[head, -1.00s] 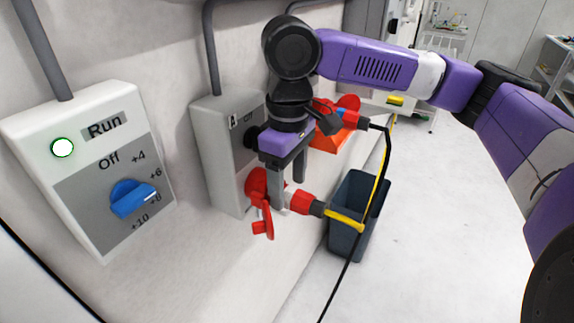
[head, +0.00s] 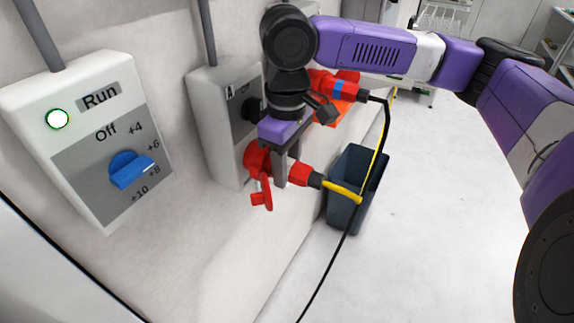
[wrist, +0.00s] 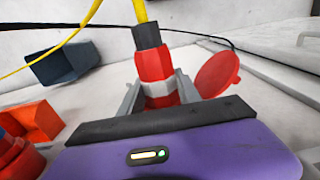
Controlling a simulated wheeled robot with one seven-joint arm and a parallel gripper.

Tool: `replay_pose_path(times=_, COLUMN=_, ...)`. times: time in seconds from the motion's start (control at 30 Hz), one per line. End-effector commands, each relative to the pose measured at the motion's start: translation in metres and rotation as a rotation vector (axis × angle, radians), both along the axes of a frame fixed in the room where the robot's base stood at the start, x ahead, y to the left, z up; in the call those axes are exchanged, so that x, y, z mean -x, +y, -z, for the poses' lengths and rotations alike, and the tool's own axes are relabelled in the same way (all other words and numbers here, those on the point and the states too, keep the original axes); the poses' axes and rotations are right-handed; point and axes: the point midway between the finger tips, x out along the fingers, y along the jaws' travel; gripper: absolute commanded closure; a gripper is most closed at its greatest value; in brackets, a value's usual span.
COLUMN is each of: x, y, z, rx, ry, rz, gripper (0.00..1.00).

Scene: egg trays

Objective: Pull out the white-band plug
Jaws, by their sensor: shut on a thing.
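The white-band plug (head: 299,174) is red with a dark cable end and a yellow-and-black cable. In the wrist view, its white band (wrist: 158,88) lies between my fingers. My gripper (head: 287,172) is shut on the plug, one finger on each side. In the head view the plug lines up with a red socket (head: 254,157) on the grey switch box (head: 217,115); my finger hides where they meet, so I cannot tell how deep it sits. The socket's red lid hangs open (head: 262,192) and also shows in the wrist view (wrist: 218,72).
A blue-band red plug (head: 341,87) sits above, by an orange-red housing. A dark bin (head: 345,215) stands on the floor behind the cable. A box with a blue knob (head: 130,168) and a lit Run lamp is on the wall at left. Floor at right is clear.

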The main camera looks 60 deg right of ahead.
Motion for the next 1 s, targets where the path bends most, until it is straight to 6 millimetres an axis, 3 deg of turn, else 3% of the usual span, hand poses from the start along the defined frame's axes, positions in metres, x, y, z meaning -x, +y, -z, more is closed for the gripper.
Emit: replay_pose_path(times=1.0, x=0.024, y=-0.001, z=-0.001, rx=0.0, ry=-0.001, rz=0.0, gripper=1.0)
